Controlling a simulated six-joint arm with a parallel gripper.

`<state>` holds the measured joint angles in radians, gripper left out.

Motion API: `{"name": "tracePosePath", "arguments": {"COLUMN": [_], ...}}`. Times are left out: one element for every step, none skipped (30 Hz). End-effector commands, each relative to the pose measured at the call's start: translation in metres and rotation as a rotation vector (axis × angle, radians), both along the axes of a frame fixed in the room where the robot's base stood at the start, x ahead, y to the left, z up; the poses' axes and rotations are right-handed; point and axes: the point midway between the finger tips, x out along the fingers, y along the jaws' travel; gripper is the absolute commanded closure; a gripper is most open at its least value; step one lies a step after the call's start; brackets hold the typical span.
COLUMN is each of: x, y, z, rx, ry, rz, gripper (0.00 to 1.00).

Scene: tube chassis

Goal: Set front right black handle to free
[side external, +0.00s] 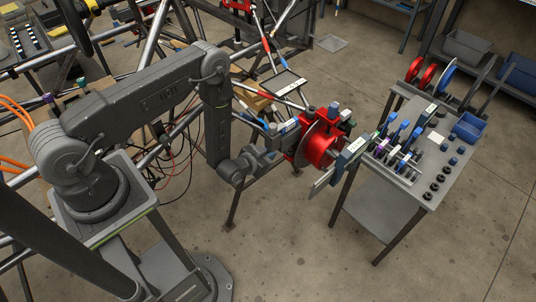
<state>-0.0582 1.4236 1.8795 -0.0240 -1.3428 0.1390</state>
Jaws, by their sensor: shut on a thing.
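A red hub (317,148) with a grey disc sits at the end of the tube chassis (278,60), in the middle of the side external view. Small blue and black knobs or handles stick out around it, including a black one (311,111) on top. I cannot tell for certain which is the front right black handle. My arm reaches down from the left, and my gripper (286,150) is at the hub's left side. It is shut on a small part there. Its fingertips and that part are too small and too hidden to make out.
A grey metal table (452,165) with blue-handled tools, black round parts and a blue bin (469,127) stands close to the hub's right. Chassis tubes and dark cables (172,162) lie around my arm.

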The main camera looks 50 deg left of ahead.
Motion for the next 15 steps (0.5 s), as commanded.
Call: {"name": "tracePosePath", "arguments": {"x": [-0.0001, -0.0001, -0.0001, 0.0, -0.0001, -0.0003, -0.0003, -0.0005, -0.0008, -0.0011, -0.0015, -0.0021, -0.0029, -0.0034, -0.0042], "y": [0.0, 0.0, 0.0, 0.0, 0.0, -0.0001, 0.0, 0.0, 0.0, 0.0001, 0.0001, 0.0002, 0.0002, 0.0003, 0.0003], "z": [0.0001, 0.0001, 0.0001, 0.0002, 0.0003, 0.0004, 0.0007, 0.001, 0.0014, 0.0019, 0.0024, 0.0035, 0.0039, 0.0047, 0.0062], "rx": [0.0, 0.0, 0.0, 0.0, 0.0, 0.001, 0.001, 0.002, 0.002, 0.003, 0.003, 0.006, 0.007, 0.009, 0.012], "ry": [0.0, -0.001, -0.001, 0.0, 0.001, 0.003, 0.006, 0.01, 0.018, 0.025, 0.035, 0.05, 0.064, 0.079, 0.102], "rz": [0.0, 0.0, 0.0, 0.0, 0.0, 0.0, 0.0, 0.001, 0.0, 0.001, 0.002, 0.003, 0.003, 0.004, 0.004], "gripper": [1.0, 1.0, 1.0, 1.0, 1.0, 1.0, 1.0, 1.0, 1.0, 1.0, 1.0, 1.0, 1.0, 1.0, 1.0]}}
